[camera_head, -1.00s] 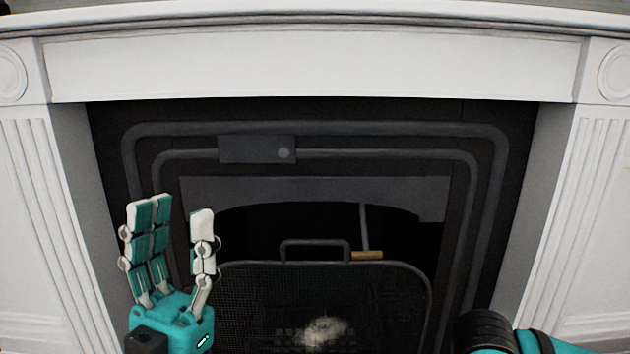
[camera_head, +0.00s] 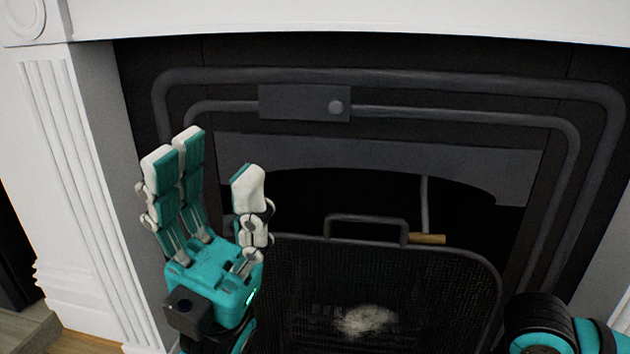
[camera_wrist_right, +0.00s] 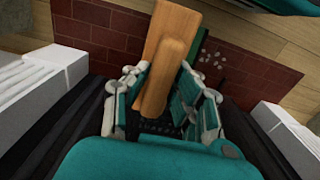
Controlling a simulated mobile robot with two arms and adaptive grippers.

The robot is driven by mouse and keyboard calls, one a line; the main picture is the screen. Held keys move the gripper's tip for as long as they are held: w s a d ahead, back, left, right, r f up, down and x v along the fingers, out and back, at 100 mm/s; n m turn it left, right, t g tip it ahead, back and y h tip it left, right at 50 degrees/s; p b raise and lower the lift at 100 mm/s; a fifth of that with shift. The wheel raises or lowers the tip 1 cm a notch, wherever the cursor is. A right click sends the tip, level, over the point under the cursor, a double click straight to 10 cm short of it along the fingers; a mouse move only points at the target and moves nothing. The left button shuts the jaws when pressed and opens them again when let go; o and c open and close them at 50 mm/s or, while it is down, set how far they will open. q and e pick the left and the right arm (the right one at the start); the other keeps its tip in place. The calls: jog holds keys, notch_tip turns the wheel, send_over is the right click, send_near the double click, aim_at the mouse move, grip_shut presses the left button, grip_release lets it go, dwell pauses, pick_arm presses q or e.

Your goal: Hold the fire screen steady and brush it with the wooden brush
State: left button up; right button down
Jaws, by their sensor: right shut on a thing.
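The fire screen (camera_head: 450,290) is a dark mesh panel with a rounded frame and a top handle (camera_head: 366,218). It stands upright in front of the fireplace opening, with a pale fuzzy patch (camera_head: 366,320) low on its mesh. My left gripper (camera_head: 215,160) is open and empty, fingers up, at the screen's upper left edge; I cannot tell whether it touches. My right gripper (camera_wrist_right: 160,90) is shut on the wooden brush (camera_wrist_right: 168,65) in the right wrist view. The brush's bristles are mostly hidden. In the head view only part of my right arm shows, at lower right.
The dark metal fireplace surround (camera_head: 305,103) and white mantel (camera_head: 350,15) enclose the screen. A thin rod with a tan wooden piece (camera_head: 428,239) shows behind the screen's top edge. The right wrist view shows a red brick hearth (camera_wrist_right: 100,28) with pale scattered bits (camera_wrist_right: 225,62).

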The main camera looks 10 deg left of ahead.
pick_arm(q)
jog(key=w+d+f+n+t, duration=0.25)
jog(key=w+d+t, duration=0.25)
jog(key=d+t, duration=0.25)
jog(key=n+t+y, duration=0.1)
jog(key=t+y, duration=1)
jog(key=t, duration=0.4)
send_over(310, 258)
jog(key=f, duration=1.3)
jog(key=shift+w+a+f, duration=0.2)
jog(key=shift+w+f, duration=0.05)
jog(key=shift+w, duration=0.15)
jog(key=m+y, duration=0.1)
jog(key=f+m+y, duration=0.1)
jog(key=m+y, duration=0.1)
jog(key=y, duration=0.1)
jog(key=shift+s+a+f+m+g, duration=0.15)
jog(key=shift+a+f+m+g, duration=0.1)
jog(key=shift+f, duration=0.1)
jog(key=a+m+y, duration=0.1)
jog(key=a+y, duration=0.1)
jog(key=a+m+y, duration=0.1)
jog(key=y, duration=0.1)
jog(key=shift+a+f+m, duration=0.2)
jog(key=shift+a+m, duration=0.15)
jog(key=shift+m, duration=0.05)
jog(key=x, duration=1.1)
jog(key=shift+d+f, duration=0.1)
jog(key=shift+f, duration=0.3)
